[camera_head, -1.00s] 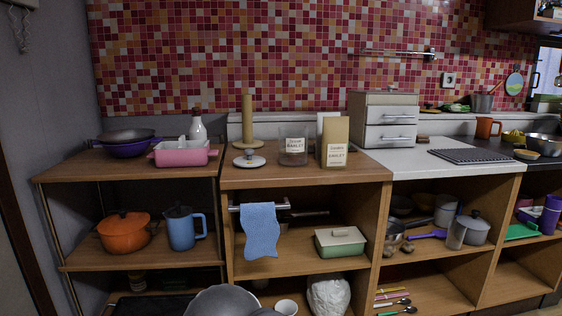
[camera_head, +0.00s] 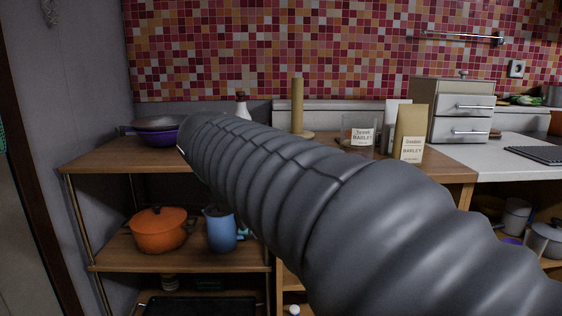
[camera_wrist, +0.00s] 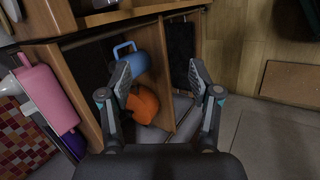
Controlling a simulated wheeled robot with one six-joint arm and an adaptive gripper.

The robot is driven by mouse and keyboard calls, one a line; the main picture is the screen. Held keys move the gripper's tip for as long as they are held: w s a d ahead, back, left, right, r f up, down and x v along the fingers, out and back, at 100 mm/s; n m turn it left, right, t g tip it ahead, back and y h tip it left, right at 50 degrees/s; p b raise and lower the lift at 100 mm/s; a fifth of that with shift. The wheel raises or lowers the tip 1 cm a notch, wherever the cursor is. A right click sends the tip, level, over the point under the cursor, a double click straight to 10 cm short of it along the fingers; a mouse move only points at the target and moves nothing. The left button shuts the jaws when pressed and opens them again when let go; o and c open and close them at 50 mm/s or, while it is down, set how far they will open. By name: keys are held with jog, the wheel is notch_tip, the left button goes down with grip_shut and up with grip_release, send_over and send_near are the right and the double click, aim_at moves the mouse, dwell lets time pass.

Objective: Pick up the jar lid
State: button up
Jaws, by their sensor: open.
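The jar lid is not visible now; in the head view my dark ribbed arm (camera_head: 300,200) crosses the counter where it lay. The clear jar with the barley label (camera_head: 361,134) stands on the wooden counter, right of the paper roll holder (camera_head: 298,105). My gripper (camera_wrist: 160,76) shows in the wrist view, with its two fingers apart and nothing between them. It points at the shelf side and the floor, with the blue pitcher (camera_wrist: 130,60) and orange pot (camera_wrist: 144,103) beyond. My gripper cannot be seen in the head view.
The pink dish (camera_wrist: 46,97) sits at the left of the wrist view. In the head view, a kraft barley bag (camera_head: 410,132) stands right of the jar, before a drawer box (camera_head: 447,110). The purple pan (camera_head: 155,134) is on the left shelf top. Open floor (camera_wrist: 262,130) lies right.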

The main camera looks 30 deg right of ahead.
jog(key=w+d+r+n+g+h+b, duration=0.4)
jog(key=w+d+r+n+h, duration=0.6)
jog(key=w+d, duration=0.45)
jog(key=d+f+b, duration=0.1)
jog(key=d, duration=0.3)
jog(key=w+d+f+y, duration=0.1)
jog(key=d, duration=0.3)
jog(key=d+f+y+b, duration=0.1)
jog(key=d, duration=0.3)
jog(key=shift+w+d+f+m+b, duration=0.15)
jog(key=shift+w+f+m+b, duration=0.15)
jog(key=shift+w+m+b, duration=0.1)
grip_shut()
